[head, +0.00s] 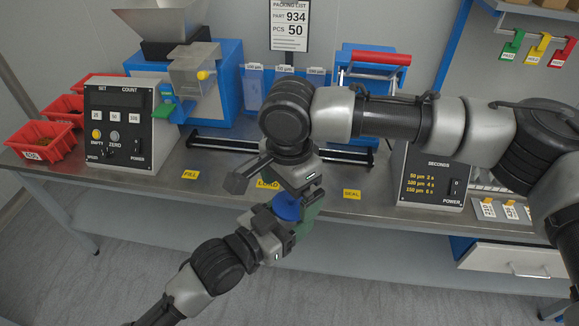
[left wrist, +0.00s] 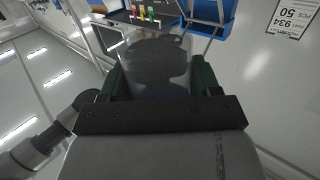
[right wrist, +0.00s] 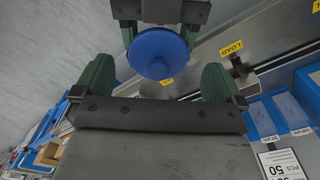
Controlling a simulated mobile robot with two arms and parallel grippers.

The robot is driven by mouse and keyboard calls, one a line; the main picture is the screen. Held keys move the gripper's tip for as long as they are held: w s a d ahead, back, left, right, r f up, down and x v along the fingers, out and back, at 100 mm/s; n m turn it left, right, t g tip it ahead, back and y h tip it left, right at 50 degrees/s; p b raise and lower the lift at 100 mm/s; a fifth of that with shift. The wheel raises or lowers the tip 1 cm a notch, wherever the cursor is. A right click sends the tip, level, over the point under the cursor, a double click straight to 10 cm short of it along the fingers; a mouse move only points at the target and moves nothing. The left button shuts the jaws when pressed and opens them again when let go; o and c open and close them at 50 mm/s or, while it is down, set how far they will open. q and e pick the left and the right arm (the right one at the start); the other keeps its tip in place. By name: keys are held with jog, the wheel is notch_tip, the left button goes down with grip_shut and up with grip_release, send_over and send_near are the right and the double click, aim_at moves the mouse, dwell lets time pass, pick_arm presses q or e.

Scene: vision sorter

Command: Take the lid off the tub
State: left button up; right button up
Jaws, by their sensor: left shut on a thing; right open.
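The tub's blue round lid (right wrist: 158,53) faces my right gripper in the right wrist view; it also shows as a small blue disc in the head view (head: 287,207). My left gripper (left wrist: 159,72) is shut on the clear tub (left wrist: 155,52), with a green finger on each side. Dark round shapes show through the tub; I cannot tell what they are. My right gripper (right wrist: 158,68) is open, its green fingers either side of the lid with gaps visible. The tub's body is mostly hidden in the head and right wrist views.
The grippers meet in front of the steel bench (head: 215,195). A control box (head: 118,115), a blue hopper machine (head: 220,85) and red bins (head: 38,140) stand left. A red-handled press (head: 372,70) stands behind. A seconds box (head: 435,178) is right. A dark rail (head: 225,144) crosses the bench.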

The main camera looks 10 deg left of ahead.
jog(key=shift+f, duration=0.95)
jog(key=c, duration=1.1)
jog(key=shift+r, duration=0.25)
jog(key=shift+r, duration=0.9)
